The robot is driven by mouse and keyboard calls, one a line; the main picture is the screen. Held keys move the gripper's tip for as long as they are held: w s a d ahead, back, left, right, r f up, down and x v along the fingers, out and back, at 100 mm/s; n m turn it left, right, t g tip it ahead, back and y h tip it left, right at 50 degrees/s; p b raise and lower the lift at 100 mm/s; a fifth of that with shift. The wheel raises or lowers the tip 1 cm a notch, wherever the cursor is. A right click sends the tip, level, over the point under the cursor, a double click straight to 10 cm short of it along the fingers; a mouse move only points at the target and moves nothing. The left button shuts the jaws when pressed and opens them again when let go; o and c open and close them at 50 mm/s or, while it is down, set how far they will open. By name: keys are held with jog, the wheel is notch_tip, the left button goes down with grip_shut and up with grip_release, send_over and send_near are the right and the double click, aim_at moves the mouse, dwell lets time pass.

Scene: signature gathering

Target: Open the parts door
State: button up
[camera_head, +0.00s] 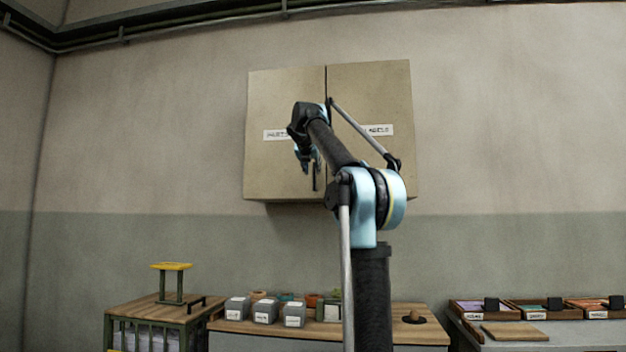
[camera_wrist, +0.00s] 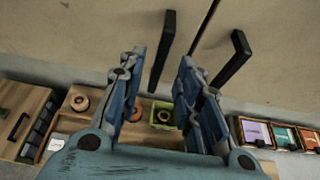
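A beige two-door wall cabinet hangs on the wall; the parts door (camera_head: 270,100) is its left door, with a white label partly hidden by my arm. The right door (camera_head: 385,90) carries a label that reads as labels. Both doors look shut, with a thin seam between them. The parts door's black bar handle (camera_wrist: 162,50) shows in the wrist view. My gripper (camera_wrist: 162,58) is open, its two blue fingers on either side of the lower part of this handle in the picture. I cannot tell whether they touch it. It also shows in the head view (camera_head: 308,160).
The right door's black handle (camera_wrist: 232,60) stands close to the right finger. Below are a wooden bench (camera_head: 400,337) with grey bins and pots, a cart (camera_head: 140,312) with a yellow-topped stand, and trays (camera_head: 485,311) at the right.

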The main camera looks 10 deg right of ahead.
aim_at(314, 173)
jog(key=shift+x, duration=3.15)
jog(key=shift+c, duration=0.6)
grip_shut()
